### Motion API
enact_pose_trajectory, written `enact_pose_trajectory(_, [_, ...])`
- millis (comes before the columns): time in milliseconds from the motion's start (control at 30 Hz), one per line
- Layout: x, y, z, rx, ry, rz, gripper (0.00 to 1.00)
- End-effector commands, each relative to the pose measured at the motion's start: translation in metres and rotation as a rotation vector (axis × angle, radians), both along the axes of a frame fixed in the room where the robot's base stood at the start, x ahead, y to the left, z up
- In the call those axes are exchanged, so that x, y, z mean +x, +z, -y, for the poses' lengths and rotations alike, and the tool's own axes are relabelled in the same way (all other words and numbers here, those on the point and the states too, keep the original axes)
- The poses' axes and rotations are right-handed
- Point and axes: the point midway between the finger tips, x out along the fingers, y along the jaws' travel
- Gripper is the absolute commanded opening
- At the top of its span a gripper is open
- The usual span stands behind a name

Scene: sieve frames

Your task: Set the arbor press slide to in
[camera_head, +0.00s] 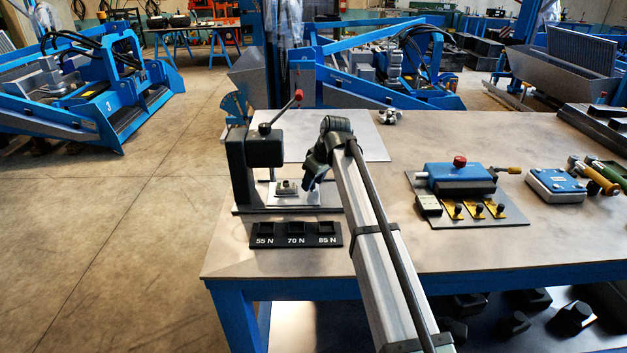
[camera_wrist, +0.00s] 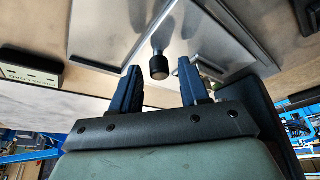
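The black arbor press (camera_head: 262,150) stands at the left of the bench, with a red-knobbed lever. At its base is a silver slide plate (camera_head: 287,190) with a small fixture on it. My gripper (camera_head: 312,172) is low, just right of the press and its slide. In the wrist view my gripper (camera_wrist: 157,80) is open. A black cylindrical knob (camera_wrist: 159,66) on a thin stem shows between the fingertips, apart from both fingers. A grey metal plate (camera_wrist: 110,30) lies behind it. In the head view my arm hides part of the press's right side.
A block marked 55 N, 70 N, 85 N (camera_head: 295,236) lies in front of the press. A plate with a blue vise-like device (camera_head: 460,176) and several black knobs is to the right. Bench (camera_head: 420,240) between is clear.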

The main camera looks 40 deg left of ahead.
Motion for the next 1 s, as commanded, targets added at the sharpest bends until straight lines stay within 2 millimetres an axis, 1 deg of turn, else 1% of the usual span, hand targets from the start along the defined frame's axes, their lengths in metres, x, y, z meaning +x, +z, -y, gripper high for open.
enact_pose_trajectory(33, [0.0001, 0.0001, 0.0, 0.0, 0.0, 0.0, 0.4])
enact_pose_trajectory(67, [0.0, 0.0001, 0.0, 0.0, 0.0, 0.0, 0.37])
enact_pose_trajectory(433, [0.0001, 0.0001, 0.0002, 0.0, 0.0, 0.0, 0.01])
enact_pose_trajectory(467, [0.0001, 0.0001, 0.0002, 0.0, 0.0, 0.0, 0.0])
enact_pose_trajectory(867, [-0.0004, 0.0002, -0.0003, 0.0, 0.0, 0.0, 0.0])
enact_pose_trajectory(1000, [-0.0086, 0.0003, -0.0092, 0.0, 0.002, 0.0, 0.0])
